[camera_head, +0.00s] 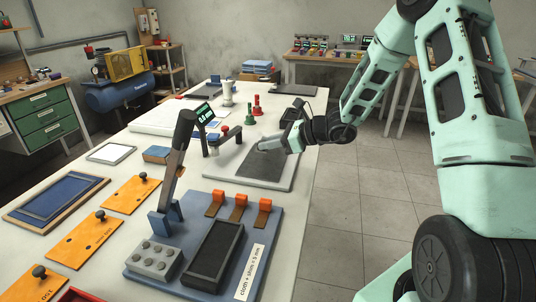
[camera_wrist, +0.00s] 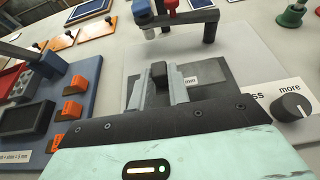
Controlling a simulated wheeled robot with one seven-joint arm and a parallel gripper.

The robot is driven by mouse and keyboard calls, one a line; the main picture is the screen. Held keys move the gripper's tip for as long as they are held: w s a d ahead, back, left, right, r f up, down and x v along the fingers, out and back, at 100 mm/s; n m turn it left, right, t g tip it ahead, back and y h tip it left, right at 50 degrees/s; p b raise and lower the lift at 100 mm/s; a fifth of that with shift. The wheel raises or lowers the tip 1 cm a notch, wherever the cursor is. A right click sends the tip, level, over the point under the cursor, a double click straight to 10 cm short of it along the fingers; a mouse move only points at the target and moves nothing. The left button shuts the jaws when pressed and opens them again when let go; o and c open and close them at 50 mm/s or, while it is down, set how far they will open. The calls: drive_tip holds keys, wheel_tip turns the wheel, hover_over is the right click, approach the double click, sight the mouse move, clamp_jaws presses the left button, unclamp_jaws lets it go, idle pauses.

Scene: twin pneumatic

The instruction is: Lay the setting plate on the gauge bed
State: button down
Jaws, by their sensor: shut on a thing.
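My gripper (camera_head: 266,148) is over the gauge at the middle of the bench. In the wrist view its fingers (camera_wrist: 159,78) are shut on a dark knob (camera_wrist: 158,70). A grey plate (camera_wrist: 232,62) spreads below the fingers, with a white label ending in "mm" beside them; I take it as the setting plate. In the head view this plate (camera_head: 245,168) looks dark and lies flat over the pale gauge bed (camera_head: 216,173). The fingers hide part of it. I cannot tell whether it rests fully on the bed.
The gauge's dark arm (camera_wrist: 185,18) with blue and red caps stands just beyond the fingers. A less/more dial (camera_wrist: 292,107) is close on the right. A blue fixture (camera_head: 207,272) with orange clips stands nearer. Orange plates (camera_head: 132,194) with knobs lie at left.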

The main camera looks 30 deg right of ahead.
sight(270, 163)
drive_tip(key=shift+f, duration=1.9)
drive_tip(key=shift+f, duration=0.1)
drive_tip(key=shift+f, duration=0.15)
drive_tip(key=c, duration=1.3)
unclamp_jaws()
drive_tip(key=shift+c, duration=0.2)
